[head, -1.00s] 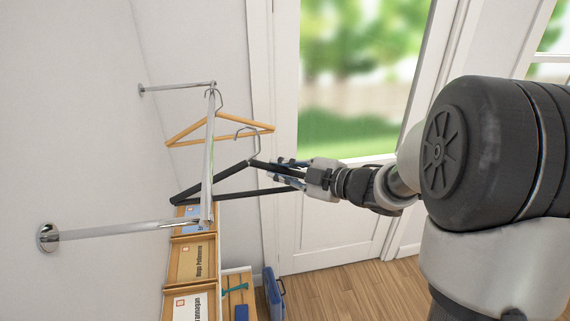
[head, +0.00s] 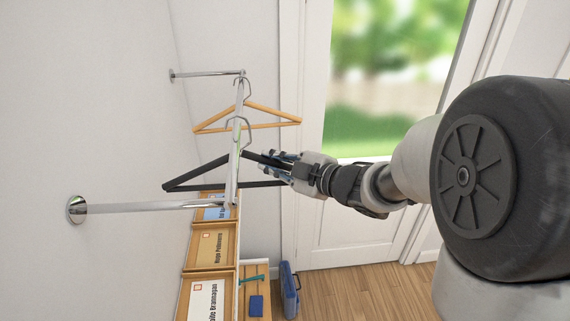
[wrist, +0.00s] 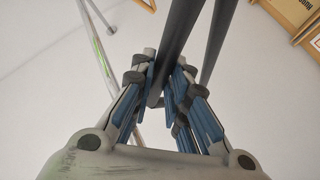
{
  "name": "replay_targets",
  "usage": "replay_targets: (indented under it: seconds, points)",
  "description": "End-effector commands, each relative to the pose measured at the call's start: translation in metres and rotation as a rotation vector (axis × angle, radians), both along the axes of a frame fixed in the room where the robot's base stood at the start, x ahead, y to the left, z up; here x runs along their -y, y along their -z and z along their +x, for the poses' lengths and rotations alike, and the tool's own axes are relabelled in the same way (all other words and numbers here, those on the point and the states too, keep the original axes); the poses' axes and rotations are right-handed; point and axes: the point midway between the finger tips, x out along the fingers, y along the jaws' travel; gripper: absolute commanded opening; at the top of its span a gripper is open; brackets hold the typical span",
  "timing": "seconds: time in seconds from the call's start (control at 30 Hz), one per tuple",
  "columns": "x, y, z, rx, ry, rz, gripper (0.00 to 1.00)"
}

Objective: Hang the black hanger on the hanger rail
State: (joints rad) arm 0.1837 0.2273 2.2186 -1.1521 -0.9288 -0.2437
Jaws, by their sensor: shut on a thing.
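The black hanger (head: 207,172) is held by one side of its frame and reaches left behind the chrome hanger rail (head: 234,182). Its silver hook (head: 243,128) stands up and overlaps the rail's bar; I cannot tell whether it touches or rests on it. My gripper (head: 272,168) is right of the rail, shut on the hanger's right side. In the wrist view my gripper (wrist: 164,78) has its blue-grey fingers around the black hanger (wrist: 178,38), and the rail (wrist: 101,48) runs past on the left.
A wooden hanger (head: 272,112) hangs farther back on the rail. The rail's two arms join the left wall (head: 90,120). Below are labelled wooden boxes (head: 211,248) and a blue case (head: 290,290) on the floor. A glazed door (head: 375,90) stands behind.

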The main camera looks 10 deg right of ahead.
Motion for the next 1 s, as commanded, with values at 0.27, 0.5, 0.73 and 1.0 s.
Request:
replay_targets:
  seconds: [0.27, 0.5, 0.73, 1.0]
  points:
    - [-0.007, 0.018, 0.000, 0.000, -0.001, 0.001, 0.00]
    - [-0.007, 0.027, 0.000, 0.002, 0.000, 0.000, 0.00]
    - [-0.007, 0.028, 0.000, 0.002, 0.000, 0.000, 0.00]
    - [-0.007, 0.027, 0.000, 0.002, 0.000, 0.000, 0.22]
